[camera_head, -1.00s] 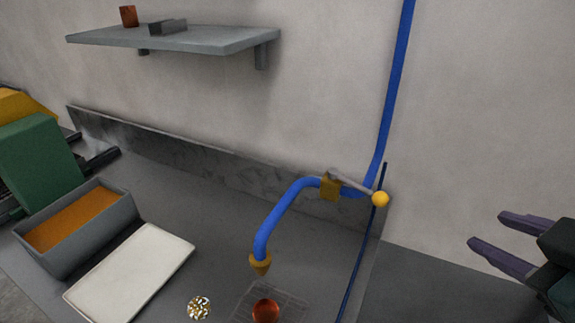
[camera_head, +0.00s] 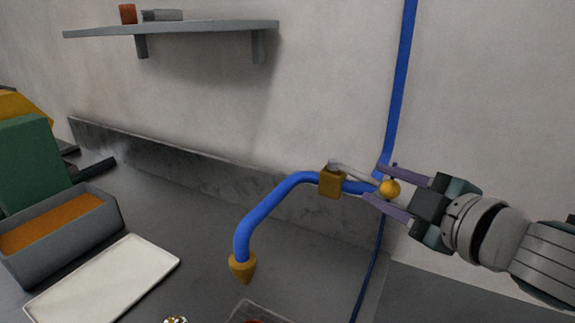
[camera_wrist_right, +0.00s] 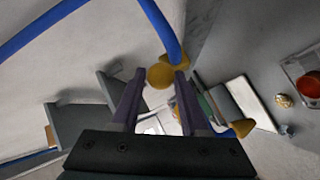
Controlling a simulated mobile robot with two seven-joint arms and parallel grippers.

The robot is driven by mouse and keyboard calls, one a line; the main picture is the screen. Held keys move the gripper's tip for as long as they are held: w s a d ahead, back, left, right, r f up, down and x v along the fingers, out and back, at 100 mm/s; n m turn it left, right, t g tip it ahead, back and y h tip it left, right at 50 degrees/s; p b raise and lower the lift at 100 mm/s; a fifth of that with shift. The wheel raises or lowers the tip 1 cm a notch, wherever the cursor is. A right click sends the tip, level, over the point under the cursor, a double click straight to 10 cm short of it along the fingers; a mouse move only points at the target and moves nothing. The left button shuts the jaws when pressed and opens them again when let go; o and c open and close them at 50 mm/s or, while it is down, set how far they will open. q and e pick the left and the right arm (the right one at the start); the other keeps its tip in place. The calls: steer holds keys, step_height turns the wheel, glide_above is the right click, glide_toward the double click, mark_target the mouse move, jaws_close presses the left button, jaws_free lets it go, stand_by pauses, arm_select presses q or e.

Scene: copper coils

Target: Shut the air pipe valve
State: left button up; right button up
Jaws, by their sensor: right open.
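The air pipe (camera_head: 272,202) is blue and bends down to a brass nozzle (camera_head: 243,267). A brass valve body (camera_head: 331,181) sits on its upper bend. A grey lever (camera_head: 353,171) runs right from the valve to a yellow ball knob (camera_head: 389,189). My right gripper (camera_head: 383,186) is open, with its purple fingers on either side of the knob in the head view. In the right wrist view the knob (camera_wrist_right: 160,75) shows between the fingertips (camera_wrist_right: 160,76). I cannot tell whether the fingers touch it. My left gripper is not in view.
A grey bin (camera_head: 62,238) with orange-brown contents and a white tray (camera_head: 105,281) stand on the grey worktop at left. A shelf (camera_head: 175,28) hangs on the wall. A thin blue hose (camera_head: 370,265) hangs beneath the pipe.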

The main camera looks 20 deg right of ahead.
mark_target(361, 177)
steer(key=shift+x, duration=1.4)
jaws_close()
stand_by(0.5)
